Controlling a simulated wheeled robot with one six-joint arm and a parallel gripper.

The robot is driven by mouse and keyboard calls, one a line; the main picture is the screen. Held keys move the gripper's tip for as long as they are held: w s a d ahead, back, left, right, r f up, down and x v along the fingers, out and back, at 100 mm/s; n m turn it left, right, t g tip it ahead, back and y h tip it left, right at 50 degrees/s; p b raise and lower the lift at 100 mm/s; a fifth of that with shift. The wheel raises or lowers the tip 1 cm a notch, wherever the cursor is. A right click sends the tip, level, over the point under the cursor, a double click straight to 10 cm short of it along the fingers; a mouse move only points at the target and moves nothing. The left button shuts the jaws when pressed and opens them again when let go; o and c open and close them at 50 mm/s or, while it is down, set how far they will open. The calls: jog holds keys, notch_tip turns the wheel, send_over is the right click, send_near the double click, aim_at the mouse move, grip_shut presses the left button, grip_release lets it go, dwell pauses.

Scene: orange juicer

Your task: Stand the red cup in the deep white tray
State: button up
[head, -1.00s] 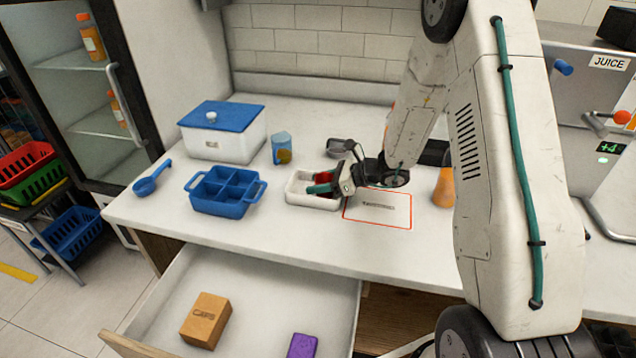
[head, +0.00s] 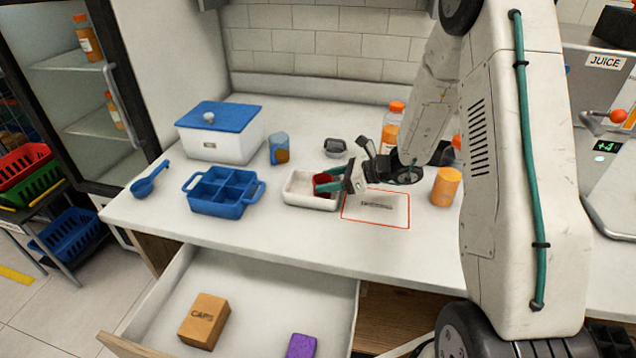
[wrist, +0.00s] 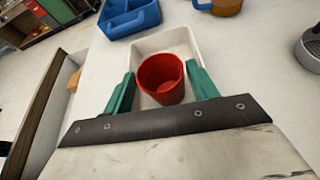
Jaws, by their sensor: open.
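The red cup (wrist: 161,78) stands inside the deep white tray (wrist: 146,42), toward the tray's near end in the wrist view, and looks upright or slightly tilted. In the head view the red cup (head: 320,182) is partly hidden behind my green fingers, at the right side of the white tray (head: 305,202). My gripper (head: 328,183) is open. In the wrist view its two green fingertips (wrist: 162,82) are on either side of the cup, with gaps between them and the cup.
A blue divided caddy (head: 222,208) stands left of the tray. An amber-filled mug (head: 279,152) and a small grey dish (head: 336,148) are behind it. A red-outlined rectangle (head: 376,222) lies at right, near an orange cup (head: 446,188). An open drawer (head: 262,300) is below.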

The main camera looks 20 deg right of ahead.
jog(key=v, duration=0.3)
jog(key=shift+s+d+r, duration=0.15)
jog(key=shift+d, duration=0.15)
jog(key=s+a+r+n+g+h, duration=0.2)
jog(key=s+a+r+n+g, duration=0.6)
jog(key=s+r+n, duration=0.6)
jog(key=s+d+r+n+t+h, duration=0.1)
jog(key=s+r+n+h, duration=0.3)
jog(key=s, duration=0.6)
jog(key=s+d+r+n+t+h, duration=0.1)
jog(key=s+d+r+n+h, duration=0.2)
jog(key=s+n+h, duration=0.2)
jog(key=s+n, duration=0.2)
jog(key=s, duration=0.2)
jog(key=shift+s+r+h, duration=0.3)
jog(key=shift+s+r, duration=0.05)
jog(key=shift+r, duration=0.05)
